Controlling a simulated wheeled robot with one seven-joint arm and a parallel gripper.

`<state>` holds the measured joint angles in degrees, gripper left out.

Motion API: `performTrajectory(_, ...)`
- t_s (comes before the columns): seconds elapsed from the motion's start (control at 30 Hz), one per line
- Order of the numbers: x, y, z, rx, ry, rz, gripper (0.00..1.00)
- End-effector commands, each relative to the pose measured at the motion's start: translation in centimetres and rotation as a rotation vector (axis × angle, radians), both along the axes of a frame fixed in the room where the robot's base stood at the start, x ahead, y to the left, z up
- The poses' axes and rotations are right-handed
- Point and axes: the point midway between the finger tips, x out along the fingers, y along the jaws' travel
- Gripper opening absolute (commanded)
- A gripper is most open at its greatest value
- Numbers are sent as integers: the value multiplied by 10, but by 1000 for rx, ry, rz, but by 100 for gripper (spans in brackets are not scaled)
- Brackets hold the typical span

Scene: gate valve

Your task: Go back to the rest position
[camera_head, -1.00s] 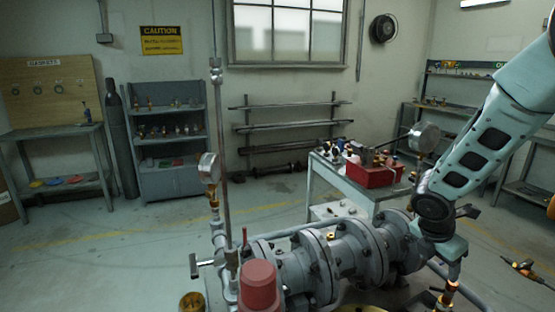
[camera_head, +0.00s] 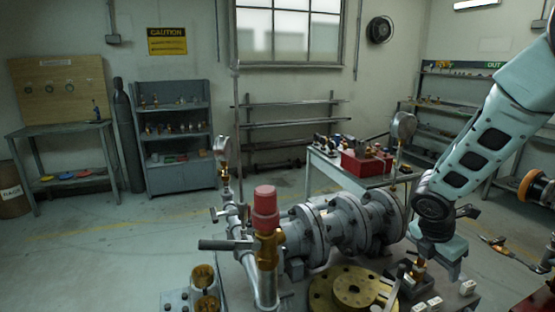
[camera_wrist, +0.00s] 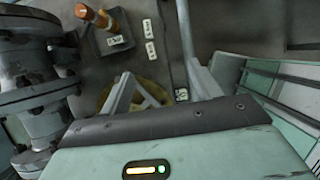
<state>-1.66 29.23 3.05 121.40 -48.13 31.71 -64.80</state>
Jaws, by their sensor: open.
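My gripper (camera_head: 412,280) is low at the right in the head view, below the dark wrist joint, over the bench with loose parts. In the wrist view my gripper (camera_wrist: 158,88) shows two spread fingers with nothing between them. The grey flanged pipe and valve body (camera_head: 345,228) lies left of my gripper in the head view, and also at the left edge of the wrist view (camera_wrist: 35,85). An orange and brass fitting (camera_wrist: 97,18) stands beyond the fingers on a dark block, apart from them. The fingertips are partly hidden in the head view.
A red-capped brass valve (camera_head: 266,225) stands in front of the pipe. Brass flange discs (camera_head: 352,288) and small white labelled tags (camera_head: 435,303) lie on the near bench. A red bin (camera_head: 366,162) sits on a table behind. Floor at left is clear.

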Motion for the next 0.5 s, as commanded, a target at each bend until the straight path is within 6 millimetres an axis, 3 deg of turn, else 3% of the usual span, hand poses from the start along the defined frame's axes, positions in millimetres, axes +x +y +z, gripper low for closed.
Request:
performTrajectory(0.27,-15,29,1,58,-36,-101,63)
performTrajectory(0.5,-43,73,4,144,-77,-261,63)
